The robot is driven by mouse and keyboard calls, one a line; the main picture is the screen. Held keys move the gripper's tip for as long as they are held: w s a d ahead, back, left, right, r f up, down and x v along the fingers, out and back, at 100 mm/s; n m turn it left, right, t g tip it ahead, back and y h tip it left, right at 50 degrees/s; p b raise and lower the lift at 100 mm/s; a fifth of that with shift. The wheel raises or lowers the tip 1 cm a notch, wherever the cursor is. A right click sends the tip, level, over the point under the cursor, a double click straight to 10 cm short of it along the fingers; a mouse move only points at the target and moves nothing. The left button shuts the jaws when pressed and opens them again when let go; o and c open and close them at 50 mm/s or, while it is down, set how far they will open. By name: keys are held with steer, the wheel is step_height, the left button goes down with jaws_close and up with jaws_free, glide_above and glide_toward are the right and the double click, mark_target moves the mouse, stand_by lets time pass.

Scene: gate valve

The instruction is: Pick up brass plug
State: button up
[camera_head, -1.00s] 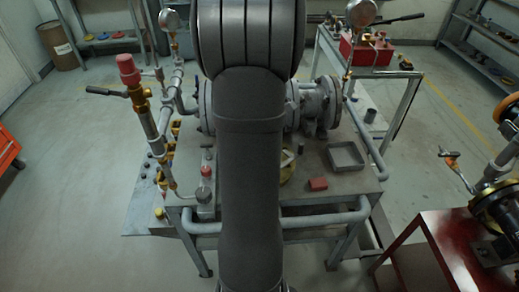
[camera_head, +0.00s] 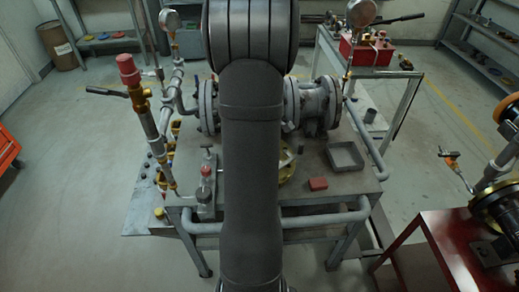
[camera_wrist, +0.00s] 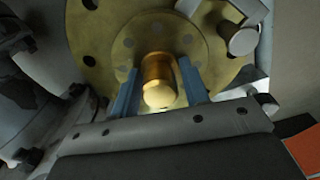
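The brass plug (camera_wrist: 158,82) is a short golden cylinder in the middle of the wrist view, its rounded end toward the camera. It stands out from the centre of a round brass flange (camera_wrist: 115,45) with dark bolt holes. My gripper (camera_wrist: 160,66) has its two blue-grey fingers on either side of the plug, very close to its sides. I cannot tell whether the fingers press on it or leave thin gaps. In the head view my arm hides the plug and gripper; only a yellow edge of the flange (camera_head: 288,168) shows.
The grey workbench (camera_head: 340,188) carries pipework, a grey valve body (camera_head: 312,105), an open tray (camera_head: 346,156) and a red block (camera_head: 317,184). A bottle-like red-topped item (camera_head: 206,172) stands left of my arm. A red table (camera_head: 420,250) is at the lower right.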

steer(key=c, duration=0.7)
steer(key=shift+o, duration=0.2)
steer(key=shift+r, duration=0.1)
steer(key=shift+r, duration=0.5)
step_height(320, 180, up, 3)
steer(key=shift+f, duration=0.1)
steer(key=s+d+r, duration=0.7)
steer(key=d+r, duration=0.2)
steer(key=r, duration=0.2)
steer(key=shift+d+r, duration=0.2)
steer(key=shift+r, duration=0.1)
